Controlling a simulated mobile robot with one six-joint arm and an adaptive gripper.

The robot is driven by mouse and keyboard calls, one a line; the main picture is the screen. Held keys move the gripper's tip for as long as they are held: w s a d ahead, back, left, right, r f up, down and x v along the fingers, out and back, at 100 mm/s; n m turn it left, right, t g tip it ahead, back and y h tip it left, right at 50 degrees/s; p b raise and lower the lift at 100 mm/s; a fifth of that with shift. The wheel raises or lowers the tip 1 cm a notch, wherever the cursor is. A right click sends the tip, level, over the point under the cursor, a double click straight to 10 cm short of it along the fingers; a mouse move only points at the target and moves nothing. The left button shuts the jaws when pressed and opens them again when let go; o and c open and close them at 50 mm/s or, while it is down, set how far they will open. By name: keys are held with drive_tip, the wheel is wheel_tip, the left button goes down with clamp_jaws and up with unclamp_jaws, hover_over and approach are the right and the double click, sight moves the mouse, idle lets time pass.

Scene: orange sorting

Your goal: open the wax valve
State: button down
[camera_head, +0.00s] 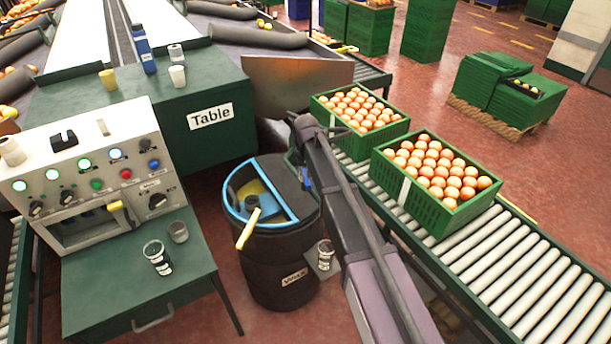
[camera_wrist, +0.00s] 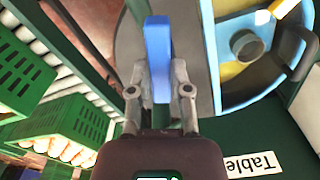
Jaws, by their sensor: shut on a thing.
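The wax barrel (camera_head: 262,272) is a dark drum with a blue-rimmed opening, standing between the control desk and the roller conveyor. Yellow shows inside the opening, with a yellow-handled dipper (camera_head: 246,232) in it. A small blue handle (camera_head: 306,178), which I take for the wax valve, shows at the barrel's upper right side. In the wrist view the blue handle (camera_wrist: 158,50) stands upright between the two fingers. My gripper (camera_wrist: 160,85) is shut on it. In the head view my arm hides most of the gripper and the valve body.
Green crates of oranges (camera_head: 436,215) stand on the roller conveyor (camera_head: 530,270) at the right. The control desk (camera_head: 95,190) and a green table (camera_head: 215,145) stand at the left.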

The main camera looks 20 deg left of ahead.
drive_tip(key=shift+w+d+n, duration=0.1)
drive_tip(key=shift+w+n, duration=0.05)
drive_tip(key=shift+n, duration=1.55)
drive_tip(key=c, duration=0.6)
unclamp_jaws()
drive_tip(key=shift+o, duration=0.2)
